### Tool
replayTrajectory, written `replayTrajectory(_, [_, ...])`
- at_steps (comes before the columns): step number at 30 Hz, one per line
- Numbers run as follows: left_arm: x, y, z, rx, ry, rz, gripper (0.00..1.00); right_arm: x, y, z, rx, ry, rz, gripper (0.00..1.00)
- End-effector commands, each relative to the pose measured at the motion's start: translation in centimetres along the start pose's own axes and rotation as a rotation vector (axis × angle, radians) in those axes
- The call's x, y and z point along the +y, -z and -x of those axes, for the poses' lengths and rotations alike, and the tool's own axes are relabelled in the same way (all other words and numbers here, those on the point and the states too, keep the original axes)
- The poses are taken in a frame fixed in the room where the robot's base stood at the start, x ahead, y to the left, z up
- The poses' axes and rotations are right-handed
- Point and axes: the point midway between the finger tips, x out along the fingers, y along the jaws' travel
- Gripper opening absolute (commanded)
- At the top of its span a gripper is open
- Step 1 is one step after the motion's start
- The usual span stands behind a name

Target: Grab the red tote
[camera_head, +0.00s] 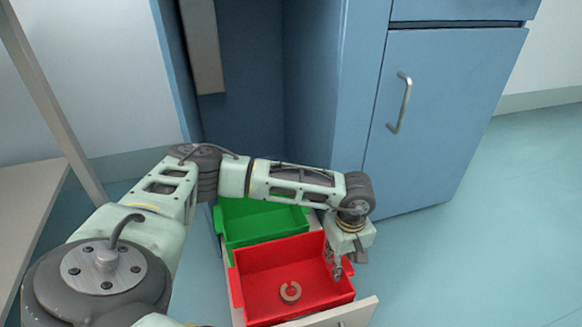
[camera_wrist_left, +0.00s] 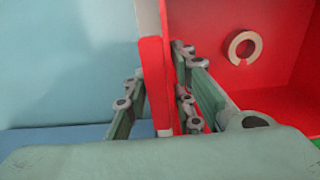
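The red tote (camera_head: 262,260) sits in a pulled-out drawer at the base of the blue cabinet, in the lower middle of the head view. A tan, C-shaped ring (camera_head: 290,291) lies inside it. My left gripper (camera_head: 337,262) points down at the tote's right side. In the left wrist view, the left gripper's fingers (camera_wrist_left: 160,85) stand on either side of the tote's red side edge (camera_wrist_left: 154,75). They look apart, with no firm grip visible. The ring also shows in this view (camera_wrist_left: 243,47). My right gripper is not in view.
A green tote (camera_head: 262,222) sits behind the red one, partly hidden by my left arm. The drawer front (camera_head: 345,314) borders the red tote. A blue cabinet door with a handle (camera_head: 400,103) stands to the right. Floor at right is clear. A shelf edge is at far left.

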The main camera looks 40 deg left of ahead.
Motion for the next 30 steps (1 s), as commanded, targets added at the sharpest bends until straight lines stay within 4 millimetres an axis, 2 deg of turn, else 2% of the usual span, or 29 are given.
replayTrajectory(1, [0.0, -0.01, -0.01, 0.0, 0.0, 0.0, 0.16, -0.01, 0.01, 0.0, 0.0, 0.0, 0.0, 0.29])
replayTrajectory(7, [0.01, -0.01, 0.0, 0.0, 0.0, 0.0, 0.0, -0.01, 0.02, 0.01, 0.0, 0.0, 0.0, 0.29])
replayTrajectory(25, [0.17, 0.02, 0.13, 0.0, -0.005, 0.0, 0.0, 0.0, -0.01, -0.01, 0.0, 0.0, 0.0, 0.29])
replayTrajectory(30, [0.21, 0.02, 0.84, 0.0, -0.007, 0.0, 0.0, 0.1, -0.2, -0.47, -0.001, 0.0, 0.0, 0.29])
